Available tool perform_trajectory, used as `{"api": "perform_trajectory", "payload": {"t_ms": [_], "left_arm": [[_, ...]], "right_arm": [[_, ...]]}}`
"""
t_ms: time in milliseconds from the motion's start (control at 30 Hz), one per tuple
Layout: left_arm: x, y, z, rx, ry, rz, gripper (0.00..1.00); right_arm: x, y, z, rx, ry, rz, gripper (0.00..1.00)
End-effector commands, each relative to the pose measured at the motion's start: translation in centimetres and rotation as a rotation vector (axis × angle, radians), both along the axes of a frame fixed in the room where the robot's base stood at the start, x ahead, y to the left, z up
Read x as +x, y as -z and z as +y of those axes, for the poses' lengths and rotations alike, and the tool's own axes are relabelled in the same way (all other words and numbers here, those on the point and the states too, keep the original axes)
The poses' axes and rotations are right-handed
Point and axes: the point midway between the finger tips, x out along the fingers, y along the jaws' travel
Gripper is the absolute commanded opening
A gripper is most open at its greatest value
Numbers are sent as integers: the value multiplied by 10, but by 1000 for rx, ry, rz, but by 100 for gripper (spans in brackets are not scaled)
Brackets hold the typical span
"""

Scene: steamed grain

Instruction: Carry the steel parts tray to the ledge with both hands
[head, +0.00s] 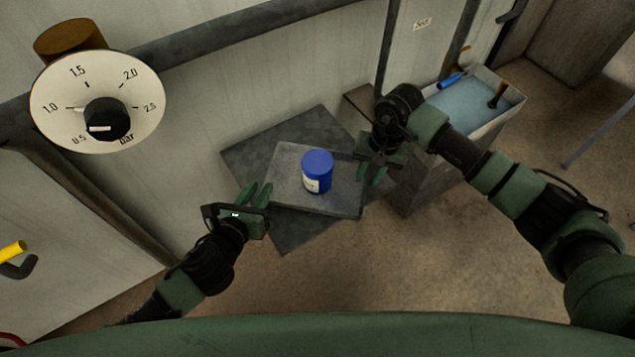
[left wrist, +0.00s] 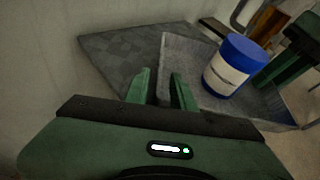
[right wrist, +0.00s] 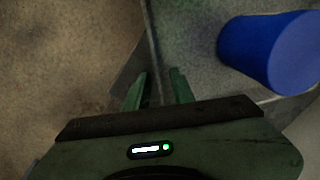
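The steel parts tray (head: 285,192) is a shallow grey tray over a dark grey flat surface (head: 290,238), perhaps the ledge. I cannot tell whether they touch. A jar with a blue lid and white label (head: 317,172) stands upright in the tray. My left gripper (head: 256,194) is at the tray's left side, fingers apart; in the left wrist view (left wrist: 160,88) the tray's edge runs between them. My right gripper (head: 372,173) is at the tray's right side; in the right wrist view (right wrist: 159,88) its fingers are apart, with the tray's edge between them.
A tank of bluish liquid (head: 470,102) stands right of the tray, close to my right arm. A pressure dial (head: 98,102) and a pipe (head: 235,38) are on the pale wall behind. Bare floor (head: 440,260) is clear in front at the right.

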Motion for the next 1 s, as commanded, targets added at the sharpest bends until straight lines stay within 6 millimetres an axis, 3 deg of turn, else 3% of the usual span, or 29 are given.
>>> {"api": "perform_trajectory", "payload": {"t_ms": [200,500,1000], "left_arm": [[-40,-16,12,3,0,2,24],[-60,-26,18,0,-1,0,24],[-60,-26,18,1,-2,0,24]], "right_arm": [[0,0,0,0,0,0,24],[1,-7,0,1,-1,-3,24],[-2,-100,-11,0,-1,-3,24]]}}
